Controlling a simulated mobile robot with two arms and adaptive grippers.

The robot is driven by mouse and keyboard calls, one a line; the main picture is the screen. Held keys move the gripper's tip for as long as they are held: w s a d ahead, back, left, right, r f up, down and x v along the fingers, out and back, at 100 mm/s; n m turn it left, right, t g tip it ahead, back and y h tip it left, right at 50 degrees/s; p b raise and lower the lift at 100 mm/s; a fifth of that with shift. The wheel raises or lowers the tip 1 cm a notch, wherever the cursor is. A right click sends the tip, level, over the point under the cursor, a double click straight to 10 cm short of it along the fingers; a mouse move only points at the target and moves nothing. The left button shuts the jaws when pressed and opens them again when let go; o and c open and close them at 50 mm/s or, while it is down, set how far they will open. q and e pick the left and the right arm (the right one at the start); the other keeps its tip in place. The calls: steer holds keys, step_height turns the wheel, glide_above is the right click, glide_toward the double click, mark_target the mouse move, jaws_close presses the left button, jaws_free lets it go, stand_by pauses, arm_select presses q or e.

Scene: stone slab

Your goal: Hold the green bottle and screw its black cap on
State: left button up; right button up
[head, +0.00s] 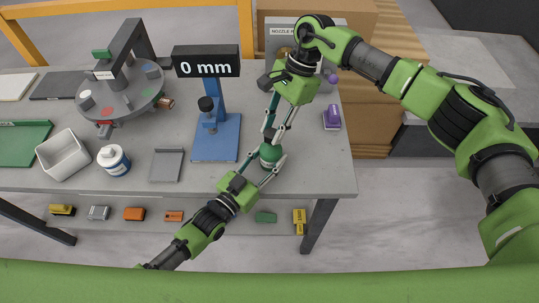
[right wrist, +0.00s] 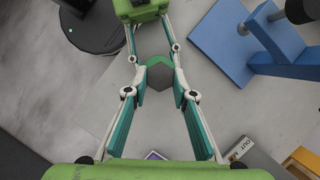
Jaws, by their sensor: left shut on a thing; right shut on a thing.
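The green bottle (head: 270,155) stands upright near the right end of the grey table. My left gripper (head: 268,166) comes from the front edge and is shut around its body. My right gripper (head: 272,138) reaches down from above, its fingertips close over the bottle's top. In the right wrist view the dark cap (right wrist: 158,76) sits between the right fingertips (right wrist: 160,84), with a green part of the bottle (right wrist: 160,60) beyond it. The right gripper is shut on the cap. The fingers hide the joint, so I cannot tell how far the cap is seated.
A blue stand (head: 216,140) with a "0 mm" display (head: 206,62) is left of the bottle. A purple-topped item (head: 332,117) lies to the right. A grey tray (head: 166,165), a white jar (head: 113,159) and a white bin (head: 63,155) are farther left.

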steer(key=shift+f, duration=0.25)
stand_by(0.4)
steer(key=shift+f, duration=0.2)
steer(key=shift+s+d+m+t+y, duration=0.15)
steer(key=shift+m+t, duration=0.25)
steer(key=shift+m, duration=0.6)
steer(key=shift+w+a+m+t+y, duration=0.15)
steer(key=shift+m+t, duration=0.25)
steer(key=shift+m, duration=0.6)
steer(key=shift+s+d+m+t, duration=0.15)
steer(key=shift+m+t, duration=0.25)
steer(key=shift+m, duration=0.65)
steer(key=shift+s+a+m+t, duration=0.1)
steer(key=shift+m+t, duration=0.3)
steer(key=shift+m, duration=0.65)
steer(key=shift+s+r+m+t, duration=0.1)
steer(key=shift+m+t, duration=0.35)
steer(key=shift+m, duration=0.7)
steer(key=shift+s+m+t, duration=0.1)
steer(key=shift+m+t, duration=0.35)
steer(key=shift+m, duration=0.7)
steer(key=shift+s+a+m+t+h, duration=0.1)
steer(key=shift+m+t+h, duration=0.3)
steer(key=shift+m, duration=0.9)
steer(key=shift+a+m+t+h, duration=0.1)
steer(key=shift+m+t+h, duration=0.3)
steer(key=shift+m, duration=0.9)
steer(key=o, duration=1)
